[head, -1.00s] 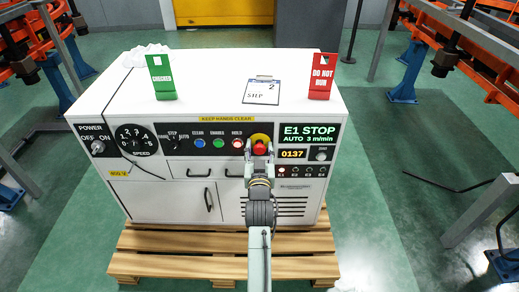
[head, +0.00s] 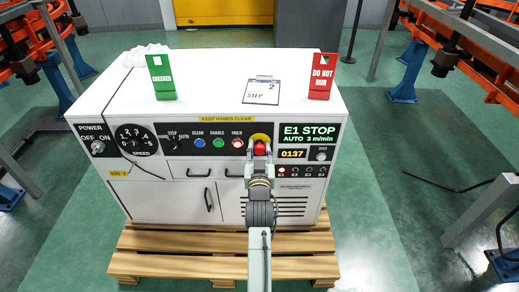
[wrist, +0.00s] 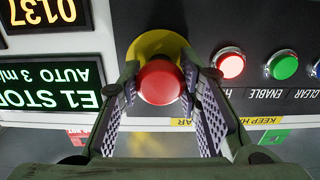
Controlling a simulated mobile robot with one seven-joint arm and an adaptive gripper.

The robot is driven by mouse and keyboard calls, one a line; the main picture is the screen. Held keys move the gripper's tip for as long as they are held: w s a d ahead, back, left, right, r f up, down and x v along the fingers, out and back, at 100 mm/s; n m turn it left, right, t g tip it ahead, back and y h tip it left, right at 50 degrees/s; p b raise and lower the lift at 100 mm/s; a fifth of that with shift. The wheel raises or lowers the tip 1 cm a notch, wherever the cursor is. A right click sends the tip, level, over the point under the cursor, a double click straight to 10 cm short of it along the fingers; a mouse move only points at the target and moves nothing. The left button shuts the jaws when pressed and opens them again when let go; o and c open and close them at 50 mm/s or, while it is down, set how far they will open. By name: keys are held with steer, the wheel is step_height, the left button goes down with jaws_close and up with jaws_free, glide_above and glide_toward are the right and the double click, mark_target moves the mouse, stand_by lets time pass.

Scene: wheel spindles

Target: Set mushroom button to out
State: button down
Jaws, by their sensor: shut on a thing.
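The red mushroom button (wrist: 160,82) sits on a yellow round backing (wrist: 147,43) on the black control panel. In the head view the red button (head: 260,147) shows just beyond my fingertips, with the yellow backing (head: 261,138) above it. My gripper (head: 260,152) reaches the panel from the front. In the wrist view my gripper (wrist: 161,88) has one finger on each side of the red cap, with the ribbed pads against its sides. The display (head: 310,134) reads "E1 STOP, AUTO 3 m/min". How far the button stands out is hard to tell.
Red, green and blue buttons (head: 218,143) sit left of the mushroom button. A counter (head: 293,154) reads 0137. A green "CHECKED" sign (head: 161,78), clipboard (head: 262,91) and red "DO NOT RUN" sign (head: 321,76) stand on the cabinet. A wooden pallet (head: 160,262) lies below.

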steer(key=shift+s, duration=0.55)
steer(key=c, duration=1.1)
jaws_free()
steer(key=s, duration=0.7)
steer(key=shift+s, duration=0.25)
